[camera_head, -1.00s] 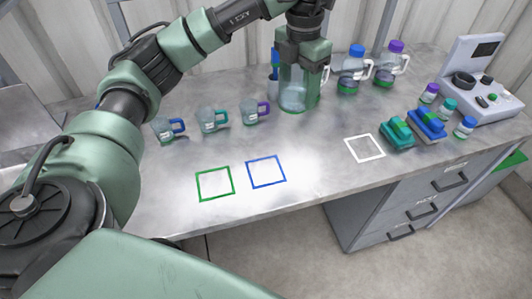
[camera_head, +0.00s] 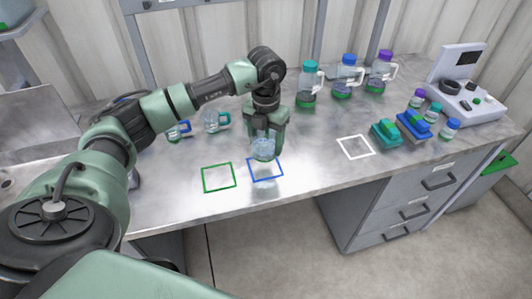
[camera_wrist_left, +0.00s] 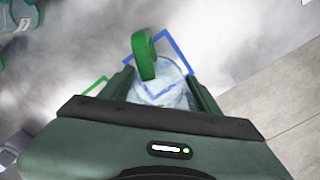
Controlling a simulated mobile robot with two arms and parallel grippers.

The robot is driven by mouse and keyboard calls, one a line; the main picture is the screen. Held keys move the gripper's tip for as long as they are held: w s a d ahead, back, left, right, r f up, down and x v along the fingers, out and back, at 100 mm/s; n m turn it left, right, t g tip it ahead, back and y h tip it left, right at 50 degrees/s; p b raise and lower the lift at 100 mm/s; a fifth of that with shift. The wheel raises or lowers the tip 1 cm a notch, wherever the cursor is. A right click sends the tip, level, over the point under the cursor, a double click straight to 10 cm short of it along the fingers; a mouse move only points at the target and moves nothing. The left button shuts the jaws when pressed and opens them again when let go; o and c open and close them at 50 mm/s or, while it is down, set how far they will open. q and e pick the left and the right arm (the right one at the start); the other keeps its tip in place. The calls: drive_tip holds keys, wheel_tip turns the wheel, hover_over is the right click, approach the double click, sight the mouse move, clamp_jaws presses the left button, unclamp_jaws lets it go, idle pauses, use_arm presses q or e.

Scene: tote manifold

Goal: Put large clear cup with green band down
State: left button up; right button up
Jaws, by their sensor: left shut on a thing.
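My left gripper (camera_head: 265,138) points down and is shut on a large clear cup (camera_head: 263,151). In the left wrist view the cup (camera_wrist_left: 162,90) sits between the fingers, with a green handle (camera_wrist_left: 145,56) sticking out. The green band itself is not clearly seen. The cup is over the back part of the blue square outline (camera_head: 265,179) on the bench. I cannot tell whether its base touches the bench. My right gripper is not in view.
A green square outline (camera_head: 218,190) lies left of the blue one, a white outline (camera_head: 356,157) to the right. Cups with blue (camera_head: 178,131) and teal (camera_head: 217,121) handles stand behind left. Several lidded bottles (camera_head: 346,80) stand at the back. Bench front is clear.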

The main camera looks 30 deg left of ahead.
sight(266, 165)
use_arm(q)
drive_tip(key=shift+w+f, duration=0.1)
drive_tip(key=shift+f, duration=0.7)
wheel_tip(266, 165, down, 4)
drive_tip(key=shift+f+p, duration=0.1)
drive_tip(key=shift+p, duration=0.4)
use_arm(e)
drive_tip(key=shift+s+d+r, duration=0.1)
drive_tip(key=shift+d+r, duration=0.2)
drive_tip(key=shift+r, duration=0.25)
use_arm(q)
drive_tip(key=shift+f, duration=0.15)
drive_tip(key=shift+f, duration=0.1)
drive_tip(key=o, duration=1.5)
drive_tip(key=shift+c, duration=0.2)
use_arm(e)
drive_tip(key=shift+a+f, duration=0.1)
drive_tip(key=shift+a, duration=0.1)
